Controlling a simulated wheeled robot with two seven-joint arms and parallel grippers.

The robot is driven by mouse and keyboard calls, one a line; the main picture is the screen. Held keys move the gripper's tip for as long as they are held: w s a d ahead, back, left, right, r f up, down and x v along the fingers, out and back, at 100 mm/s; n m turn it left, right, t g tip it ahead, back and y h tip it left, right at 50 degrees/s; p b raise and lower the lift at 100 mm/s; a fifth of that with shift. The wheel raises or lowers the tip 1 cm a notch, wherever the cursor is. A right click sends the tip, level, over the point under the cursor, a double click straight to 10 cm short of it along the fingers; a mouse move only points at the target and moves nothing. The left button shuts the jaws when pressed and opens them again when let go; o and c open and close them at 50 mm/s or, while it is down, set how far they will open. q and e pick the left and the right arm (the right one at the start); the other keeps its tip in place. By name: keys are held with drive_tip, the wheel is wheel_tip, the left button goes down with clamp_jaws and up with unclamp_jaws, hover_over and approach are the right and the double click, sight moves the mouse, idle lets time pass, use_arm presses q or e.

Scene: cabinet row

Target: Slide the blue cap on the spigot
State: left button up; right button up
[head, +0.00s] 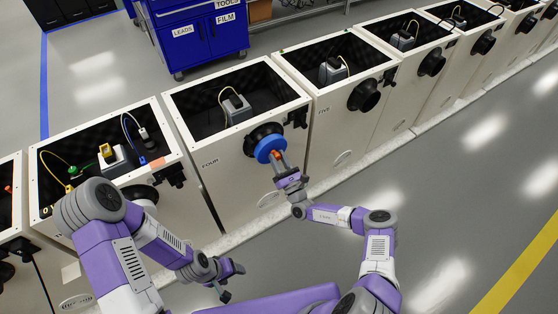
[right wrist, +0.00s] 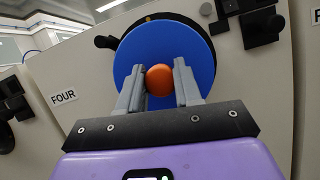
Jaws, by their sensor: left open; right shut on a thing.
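The blue cap (head: 268,147) is a round disc with an orange knob (right wrist: 159,80). It is at the black spigot (head: 258,134) on the front of the cabinet marked FOUR. In the right wrist view the blue cap (right wrist: 178,48) covers most of the spigot, and a dark part shows at its upper left. I cannot tell whether the cap is seated. My right gripper (head: 277,159) is shut on the orange knob; its fingers (right wrist: 159,88) flank it. My left gripper (head: 232,280) is open and empty, low in front of the cabinets, away from the cap.
Cabinet FOUR (head: 210,162) stands between cabinet FIVE (head: 322,112) and another cabinet at left, which has its own black spigot (head: 140,193). Black fittings (head: 297,116) sit right of the capped spigot. A blue tool cart (head: 205,40) stands behind. Grey floor in front is clear.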

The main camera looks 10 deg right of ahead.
drive_tip(key=shift+w, duration=0.15)
drive_tip(key=o, duration=1.2)
drive_tip(key=p+v, duration=0.2)
drive_tip(key=v, duration=0.5)
drive_tip(key=shift+s, duration=0.3)
